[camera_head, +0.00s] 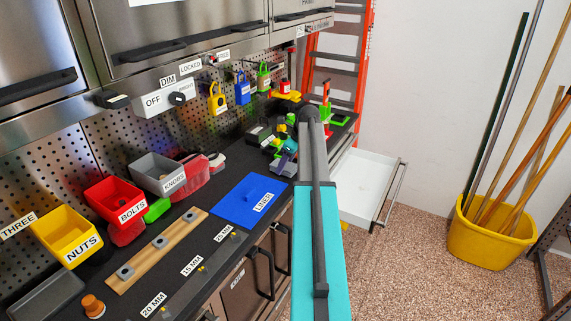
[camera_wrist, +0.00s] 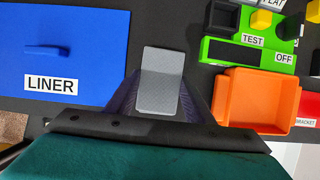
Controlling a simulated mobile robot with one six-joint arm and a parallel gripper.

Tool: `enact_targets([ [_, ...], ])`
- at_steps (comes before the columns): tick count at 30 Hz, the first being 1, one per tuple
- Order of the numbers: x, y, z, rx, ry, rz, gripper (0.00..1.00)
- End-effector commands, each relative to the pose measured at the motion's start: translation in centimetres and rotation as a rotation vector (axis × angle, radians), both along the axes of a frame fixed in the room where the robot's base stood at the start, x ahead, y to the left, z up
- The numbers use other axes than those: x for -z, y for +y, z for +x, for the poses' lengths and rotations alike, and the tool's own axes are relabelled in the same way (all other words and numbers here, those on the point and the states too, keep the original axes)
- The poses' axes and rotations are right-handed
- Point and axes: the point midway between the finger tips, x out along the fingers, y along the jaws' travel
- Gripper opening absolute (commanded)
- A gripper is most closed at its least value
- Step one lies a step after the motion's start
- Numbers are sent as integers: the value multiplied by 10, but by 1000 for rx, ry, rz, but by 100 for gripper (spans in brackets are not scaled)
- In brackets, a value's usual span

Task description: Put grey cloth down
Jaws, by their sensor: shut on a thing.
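In the wrist view the grey cloth (camera_wrist: 159,78) shows as a small flat grey rectangle between the dark fingers of my gripper (camera_wrist: 158,98). The gripper is shut on it, over the dark worktop between the blue liner and an orange bin. I cannot tell whether the cloth touches the worktop. In the head view my arm reaches over the bench and hides much of the area around the gripper; the cloth is not clear there.
The blue liner (camera_wrist: 65,50) lies left of the gripper, with a raised blue handle. An orange bin (camera_wrist: 222,98) and a green TEST block (camera_wrist: 222,52) stand close on the right. In the head view a white drawer (camera_head: 360,200) stands open beyond my arm.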

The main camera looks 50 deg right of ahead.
Motion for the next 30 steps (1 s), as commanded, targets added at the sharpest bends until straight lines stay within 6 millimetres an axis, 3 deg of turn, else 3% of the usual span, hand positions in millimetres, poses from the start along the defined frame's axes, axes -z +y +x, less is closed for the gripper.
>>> enact_targets([
  [17, 10, -1, -1, 0, 0, 0, 30],
  [18, 11, -1, -1, 0, 0, 0, 49],
  [21, 10, -1, -1, 0, 0, -1, 66],
  [30, 10, -1, -1, 1, 0, -1, 67],
])
